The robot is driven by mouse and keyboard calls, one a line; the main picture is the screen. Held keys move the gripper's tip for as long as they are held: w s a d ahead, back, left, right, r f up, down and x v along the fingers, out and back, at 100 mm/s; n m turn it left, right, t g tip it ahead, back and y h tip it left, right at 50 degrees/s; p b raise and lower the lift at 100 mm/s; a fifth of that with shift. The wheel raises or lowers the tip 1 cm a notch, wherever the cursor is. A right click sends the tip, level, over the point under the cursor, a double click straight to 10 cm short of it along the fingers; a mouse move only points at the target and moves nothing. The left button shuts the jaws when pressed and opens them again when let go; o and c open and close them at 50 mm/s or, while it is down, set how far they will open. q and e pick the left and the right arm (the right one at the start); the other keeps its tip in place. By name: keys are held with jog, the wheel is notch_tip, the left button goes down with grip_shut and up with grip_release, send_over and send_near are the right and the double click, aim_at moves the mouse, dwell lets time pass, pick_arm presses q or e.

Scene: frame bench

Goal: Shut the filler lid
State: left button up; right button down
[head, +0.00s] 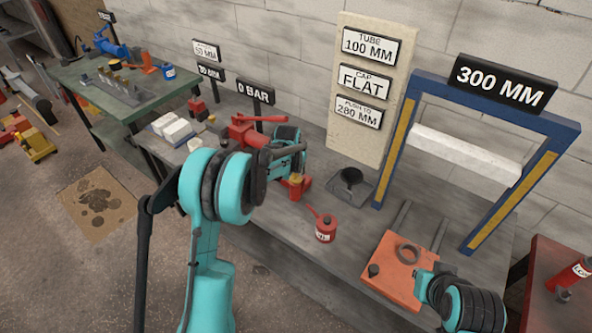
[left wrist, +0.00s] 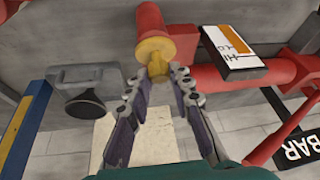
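A red upright cylinder (left wrist: 167,28) with a yellow fitting (left wrist: 155,56) at its end shows in the left wrist view. It looks like the filler and its lid. In the head view the red body (head: 296,187) and the yellow part (head: 295,177) are small, just beyond my left arm. My left gripper (left wrist: 166,73) has its fingertips close to the yellow fitting, with a narrow gap between them. I cannot tell whether they touch it. The lid's angle is unclear. My right arm shows at the lower right of the head view; its fingers are not visible.
A blue frame (head: 545,170) marked 300 MM and an orange plate (head: 400,268) are to the right. A red lever (left wrist: 290,132) is near my left gripper.

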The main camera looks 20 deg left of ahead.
pick_arm(q)
grip_shut()
jog(key=t+b, duration=0.1)
jog(key=s+f+t+b, duration=0.1)
jog(key=b, duration=0.1)
jog(key=shift+s+a+f+t+h, duration=0.2)
jog(key=shift+a+t+h, duration=0.1)
jog(key=shift+h, duration=0.1)
jog(key=shift+s+r+t, duration=0.1)
jog(key=shift+t, duration=0.3)
jog(key=o, duration=0.8)
grip_release()
jog(key=shift+c, duration=0.2)
jog(key=shift+r, duration=0.15)
jog(key=v, duration=1.1)
jog(key=shift+s+r, duration=0.2)
jog(key=shift+r, duration=0.15)
